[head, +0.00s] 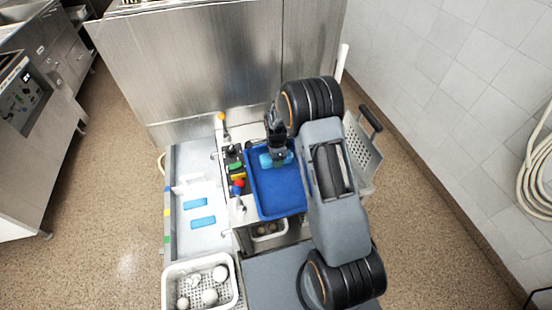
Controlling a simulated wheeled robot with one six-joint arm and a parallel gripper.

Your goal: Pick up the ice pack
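A light blue piece that looks like the ice pack (266,161) shows at the far end of the blue tray (283,204). My gripper (278,155) points down over it, at or very near it. The fingertips are too small and partly covered to tell whether they are open or shut, or whether they touch the piece.
A white perforated basket (231,292) with several pale round items stands at the front left. Two flat blue rectangles (202,221) lie on the grey surface left of the tray. A grey perforated panel (361,152) stands right of my arm. A steel cabinet (215,65) closes the back.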

